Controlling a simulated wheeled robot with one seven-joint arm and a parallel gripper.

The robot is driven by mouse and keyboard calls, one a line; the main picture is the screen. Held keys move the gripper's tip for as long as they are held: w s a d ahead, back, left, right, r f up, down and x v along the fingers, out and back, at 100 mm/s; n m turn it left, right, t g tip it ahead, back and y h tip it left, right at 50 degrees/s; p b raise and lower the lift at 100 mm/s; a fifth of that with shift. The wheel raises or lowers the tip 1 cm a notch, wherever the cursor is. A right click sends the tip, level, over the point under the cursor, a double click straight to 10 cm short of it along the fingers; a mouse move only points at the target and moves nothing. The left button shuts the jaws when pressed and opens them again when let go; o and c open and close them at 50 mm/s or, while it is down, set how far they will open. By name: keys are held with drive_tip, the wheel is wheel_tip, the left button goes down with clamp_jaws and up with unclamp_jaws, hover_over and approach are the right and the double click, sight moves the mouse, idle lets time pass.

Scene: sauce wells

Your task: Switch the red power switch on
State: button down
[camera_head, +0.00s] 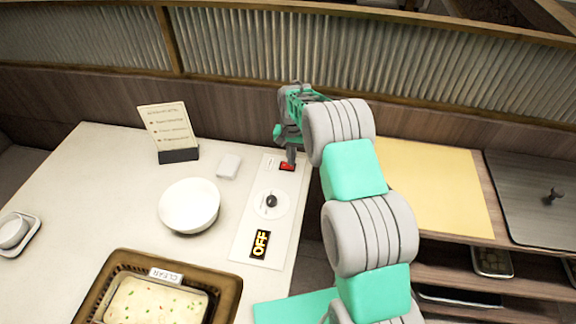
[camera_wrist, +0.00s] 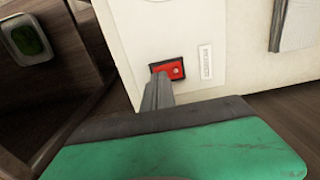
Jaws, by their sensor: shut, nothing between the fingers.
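The red power switch (camera_head: 287,166) sits near the far end of a white control panel (camera_head: 249,222) on the table. It also shows in the wrist view (camera_wrist: 173,70), in a dark frame. My gripper (camera_head: 291,161) is shut and empty, pointing down with its fingertips at the switch. In the wrist view the fingers (camera_wrist: 158,84) reach the switch's left part; I cannot tell whether they touch it. The panel carries a round knob (camera_head: 271,201) and a display (camera_head: 260,244) that reads OFF.
A white bowl (camera_head: 189,205), a small white block (camera_head: 228,166) and a sign on a dark stand (camera_head: 178,155) are left of the panel. A low wall (camera_head: 225,105) runs behind the table.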

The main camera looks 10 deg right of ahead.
drive_tip(key=shift+f+b, duration=0.5)
drive_tip(key=shift+f, duration=0.2)
idle(0.3)
drive_tip(key=shift+r+p, duration=1.5)
drive_tip(key=shift+r, duration=2)
